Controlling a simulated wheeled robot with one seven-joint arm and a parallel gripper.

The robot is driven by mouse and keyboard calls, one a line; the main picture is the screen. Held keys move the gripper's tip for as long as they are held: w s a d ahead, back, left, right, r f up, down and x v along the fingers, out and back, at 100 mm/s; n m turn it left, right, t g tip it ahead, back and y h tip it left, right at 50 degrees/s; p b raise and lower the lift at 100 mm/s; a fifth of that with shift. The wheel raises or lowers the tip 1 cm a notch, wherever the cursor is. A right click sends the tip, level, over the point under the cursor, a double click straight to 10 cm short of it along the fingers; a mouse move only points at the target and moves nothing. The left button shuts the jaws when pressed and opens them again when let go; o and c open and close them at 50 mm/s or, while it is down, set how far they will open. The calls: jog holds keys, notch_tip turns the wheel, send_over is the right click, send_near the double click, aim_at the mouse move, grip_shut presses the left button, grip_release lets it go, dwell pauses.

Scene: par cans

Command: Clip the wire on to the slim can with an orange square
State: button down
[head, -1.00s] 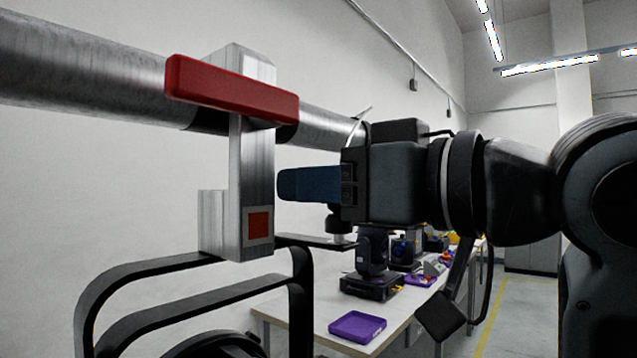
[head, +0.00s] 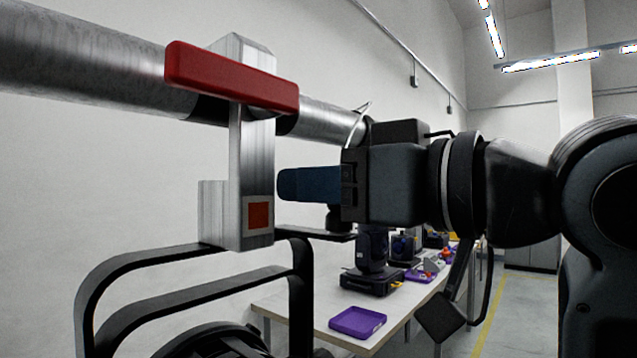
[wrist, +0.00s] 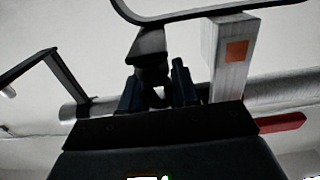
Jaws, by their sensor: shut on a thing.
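The orange square (head: 258,216) is on the lower front of a grey metal clamp body (head: 252,160), which hangs from a pipe. In the wrist view the square (wrist: 236,51) is right of my fingers. A black curved frame (head: 180,258) extends below the clamp; the rim of a round black body (head: 215,343) shows under it. My gripper (head: 284,184) has blue fingers pointing left, beside the clamp, level just above the square. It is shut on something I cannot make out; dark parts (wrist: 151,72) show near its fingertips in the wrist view. I cannot pick out the wire for certain.
A red bar (head: 230,77) crosses the clamp's top. The pipe (head: 80,65) runs behind it along the wall. Below and behind my arm, a long table (head: 300,320) holds a purple tray (head: 358,322) and several black fixtures. Aisle floor (head: 508,300) shows at right.

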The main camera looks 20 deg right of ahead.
jog(key=c, duration=0.8)
grip_release()
jog(key=shift+s+d+f+b, duration=0.1)
jog(key=shift+b, duration=0.5)
jog(key=shift+s+d+f+b, duration=0.15)
jog(key=shift+s+d+b, duration=0.1)
jog(key=shift+b, duration=0.8)
jog(key=s+b, duration=0.1)
jog(key=b, duration=0.2)
jog(key=shift+s+d, duration=0.1)
jog(key=shift+d, duration=0.25)
jog(key=shift+r+b+v, duration=0.15)
jog(key=shift+b+v, duration=1.1)
jog(key=shift+v, duration=0.1)
jog(key=shift+r+b+v, duration=0.1)
jog(key=shift+b+v, duration=1.1)
jog(key=shift+v, duration=0.15)
